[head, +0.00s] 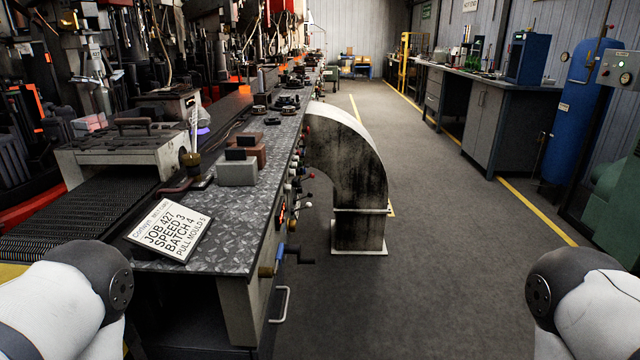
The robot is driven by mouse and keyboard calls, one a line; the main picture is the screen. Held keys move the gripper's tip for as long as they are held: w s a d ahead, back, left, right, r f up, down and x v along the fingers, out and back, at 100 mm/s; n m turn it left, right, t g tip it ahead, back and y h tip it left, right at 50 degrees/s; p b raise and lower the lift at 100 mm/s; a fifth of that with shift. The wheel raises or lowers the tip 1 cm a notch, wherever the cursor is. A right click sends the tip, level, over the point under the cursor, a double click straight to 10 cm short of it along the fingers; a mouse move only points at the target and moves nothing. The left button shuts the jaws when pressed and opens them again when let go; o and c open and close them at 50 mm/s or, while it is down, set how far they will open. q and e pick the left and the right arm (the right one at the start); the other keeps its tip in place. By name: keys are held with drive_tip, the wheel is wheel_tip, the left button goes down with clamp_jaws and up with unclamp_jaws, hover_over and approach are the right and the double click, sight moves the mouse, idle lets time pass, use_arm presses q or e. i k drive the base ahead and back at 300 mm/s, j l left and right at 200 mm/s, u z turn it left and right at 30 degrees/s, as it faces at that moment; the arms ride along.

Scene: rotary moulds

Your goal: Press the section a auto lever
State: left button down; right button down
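A long machine bench (230,220) with a dark checker-plate top runs away from me at the left. Several small levers with red and pale knobs (302,174) line its right side face. The labels are too small to read, so I cannot tell which is the section A auto lever. Neither gripper is in view; only parts of my arms show at the bottom left and right corners.
A job sign (168,231) and grey block (237,172) sit on the bench. A grimy curved duct (352,165) stands on the floor close to its right side. The aisle floor (450,250) is clear. A workbench (490,120) and blue tank (575,115) stand at right.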

sight(309, 194)
drive_tip(key=i+l, duration=0.45)
drive_tip(key=l, duration=0.25)
drive_tip(key=i+l, duration=0.25)
drive_tip(key=i+l+u, duration=0.1)
drive_tip(key=i+l, duration=0.9)
drive_tip(key=i, duration=0.1)
